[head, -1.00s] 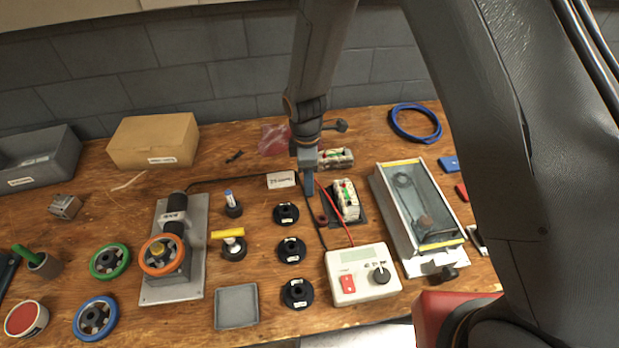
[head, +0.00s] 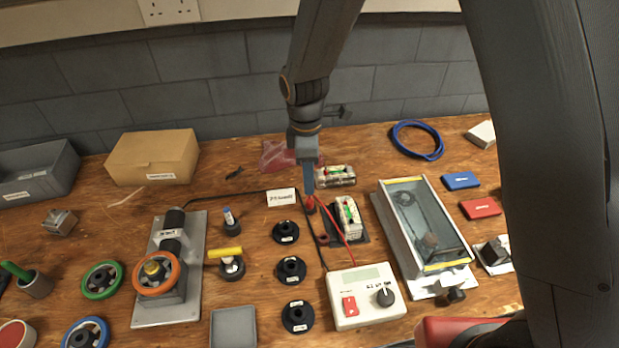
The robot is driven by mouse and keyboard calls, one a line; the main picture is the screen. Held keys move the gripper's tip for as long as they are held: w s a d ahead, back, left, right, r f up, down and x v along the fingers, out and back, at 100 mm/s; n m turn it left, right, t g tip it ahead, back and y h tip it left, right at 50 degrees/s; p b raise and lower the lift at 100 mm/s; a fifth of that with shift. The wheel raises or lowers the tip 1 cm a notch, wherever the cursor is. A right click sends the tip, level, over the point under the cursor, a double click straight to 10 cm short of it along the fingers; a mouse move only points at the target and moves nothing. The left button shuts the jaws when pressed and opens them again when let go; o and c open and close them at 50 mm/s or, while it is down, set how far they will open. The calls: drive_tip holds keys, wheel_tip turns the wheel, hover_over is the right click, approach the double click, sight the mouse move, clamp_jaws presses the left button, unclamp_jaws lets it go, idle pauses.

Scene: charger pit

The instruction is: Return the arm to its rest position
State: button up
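My gripper (head: 309,190) hangs from my arm above the middle of the bench, fingers pointing down. A red plug-like piece (head: 310,204) shows right at its fingertips; I cannot tell whether the fingers touch it or only overlap it in this view. The finger gap is not visible. A red lead runs from there toward the white charger box (head: 366,296) with a red switch and a black knob.
A second battery pack (head: 335,176) lies behind the gripper. A glass-topped case (head: 423,225) stands to the right. Black round sockets (head: 291,270) form a column in front. A motor with an orange wheel (head: 157,273) is at left. A cardboard box (head: 153,157) stands at back left.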

idle(0.3)
drive_tip(key=s+d+r+m, duration=0.3)
drive_tip(key=d+m, duration=0.3)
drive_tip(key=d, duration=0.2)
drive_tip(key=s+d+r+m+t, duration=0.1)
drive_tip(key=s+d+r+m, duration=0.3)
drive_tip(key=d, duration=0.4)
drive_tip(key=s+d+r+m, duration=0.3)
drive_tip(key=s+d+m, duration=0.2)
drive_tip(key=d+m, duration=0.3)
drive_tip(key=shift+s+d+r+m, duration=0.15)
drive_tip(key=shift+s+m, duration=0.1)
drive_tip(key=shift+m, duration=0.25)
